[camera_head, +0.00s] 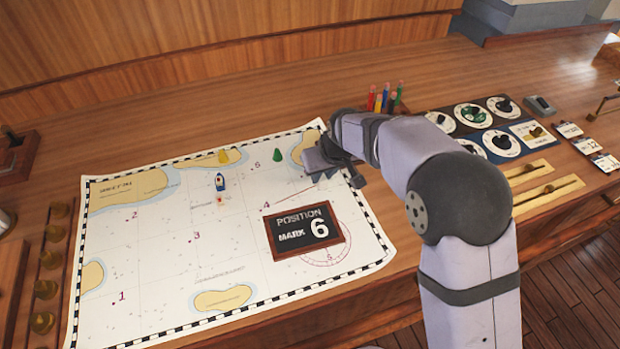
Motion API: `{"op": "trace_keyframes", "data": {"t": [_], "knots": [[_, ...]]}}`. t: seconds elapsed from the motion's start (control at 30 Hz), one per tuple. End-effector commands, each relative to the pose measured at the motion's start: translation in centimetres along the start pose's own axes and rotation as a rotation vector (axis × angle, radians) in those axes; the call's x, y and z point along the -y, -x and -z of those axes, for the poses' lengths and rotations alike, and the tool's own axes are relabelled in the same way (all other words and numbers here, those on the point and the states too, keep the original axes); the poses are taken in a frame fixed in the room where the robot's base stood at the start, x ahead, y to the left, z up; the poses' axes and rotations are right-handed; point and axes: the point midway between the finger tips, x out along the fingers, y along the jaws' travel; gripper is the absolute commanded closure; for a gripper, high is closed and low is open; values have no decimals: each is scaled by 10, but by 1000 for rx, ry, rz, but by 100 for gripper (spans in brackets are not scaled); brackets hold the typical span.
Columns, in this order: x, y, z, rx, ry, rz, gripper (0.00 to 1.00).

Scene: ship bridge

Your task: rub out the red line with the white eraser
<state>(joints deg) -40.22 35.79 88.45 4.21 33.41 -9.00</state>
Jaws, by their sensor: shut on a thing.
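The chart (150,270) lies flat on the wooden desk. A thin red line (288,194) runs across its right part, slanting up to the right towards my gripper. My gripper (336,180) is low over the chart's right side, just beyond the line's right end. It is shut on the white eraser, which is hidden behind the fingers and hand. I cannot tell whether the eraser touches the paper. No white eraser shows plainly elsewhere.
Coloured pencils (384,100) stand behind my gripper. Dial panels (483,125) lie to the right.

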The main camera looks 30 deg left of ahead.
Motion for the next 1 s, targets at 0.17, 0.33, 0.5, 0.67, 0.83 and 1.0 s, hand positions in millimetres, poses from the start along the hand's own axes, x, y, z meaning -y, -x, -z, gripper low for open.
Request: {"op": "trace_keyframes", "data": {"t": [0.17, 0.33, 0.5, 0.67, 0.83, 1.0], "knots": [[19, 2, -2, 0, 4, 2, 98], [40, 3, -5, 0, 5, 1, 98], [63, 4, -8, 0, 4, 2, 98], [84, 5, -12, 0, 3, 2, 98], [106, 6, -15, 0, 4, 2, 98], [122, 7, -17, -1, 3, 1, 98]]}}
